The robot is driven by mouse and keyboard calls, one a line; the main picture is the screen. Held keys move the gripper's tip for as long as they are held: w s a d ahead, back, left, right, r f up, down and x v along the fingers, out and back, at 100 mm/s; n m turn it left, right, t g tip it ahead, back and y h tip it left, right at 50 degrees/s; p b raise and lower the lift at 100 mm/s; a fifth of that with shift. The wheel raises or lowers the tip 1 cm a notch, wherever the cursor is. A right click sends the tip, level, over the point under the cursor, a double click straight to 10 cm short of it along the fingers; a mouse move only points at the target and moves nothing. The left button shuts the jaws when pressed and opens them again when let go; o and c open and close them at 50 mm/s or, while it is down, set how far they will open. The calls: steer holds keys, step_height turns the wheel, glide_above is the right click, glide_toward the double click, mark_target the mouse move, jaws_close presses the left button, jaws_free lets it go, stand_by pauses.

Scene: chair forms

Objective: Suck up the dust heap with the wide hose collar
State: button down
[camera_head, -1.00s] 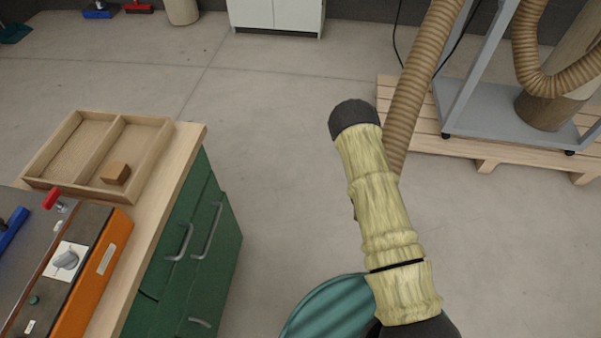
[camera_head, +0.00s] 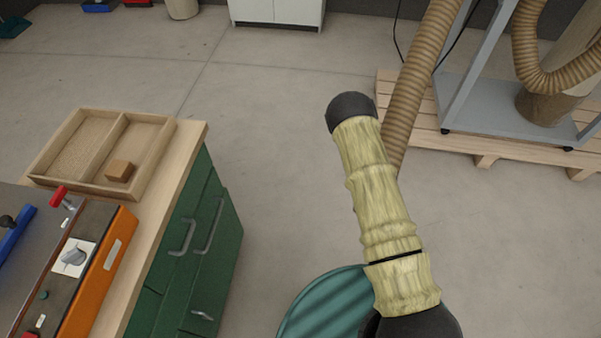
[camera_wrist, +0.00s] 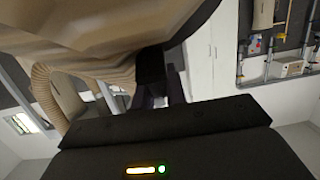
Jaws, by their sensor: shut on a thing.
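In the wrist view, a large beige, blurred shape, which I take as the wide hose collar (camera_wrist: 90,25), fills the upper left. My gripper (camera_wrist: 152,68) is shut on it; a dark finger shows against its edge. The collar's mouth is out of view. A beige ribbed hose (camera_wrist: 42,90) hangs at the left of that view. In the head view a tan ribbed hose (camera_head: 408,105) runs down behind my sleeved arm, which hides its lower end. My gripper is not visible there. I cannot make out the dust heap in either view.
A green-drawered bench (camera_head: 165,200) stands at left with a two-part wooden tray (camera_head: 70,182), a small wood block (camera_head: 119,170) in it, and an orange-sided machine (camera_head: 105,270). A grey frame (camera_head: 480,125) stands on a pallet (camera_head: 428,140) at right.

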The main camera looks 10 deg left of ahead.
steer(key=shift+r, duration=0.1)
step_height(320, 180, up, 6)
steer(key=p, duration=0.5)
steer(key=shift+w+r, duration=0.1)
steer(key=shift+r, duration=0.1)
steer(key=shift+d+r+p, duration=0.1)
steer(key=shift+r+p, duration=0.6)
steer(key=shift+r, duration=0.25)
steer(key=shift+r+p, duration=0.55)
steer(key=shift+r, duration=0.25)
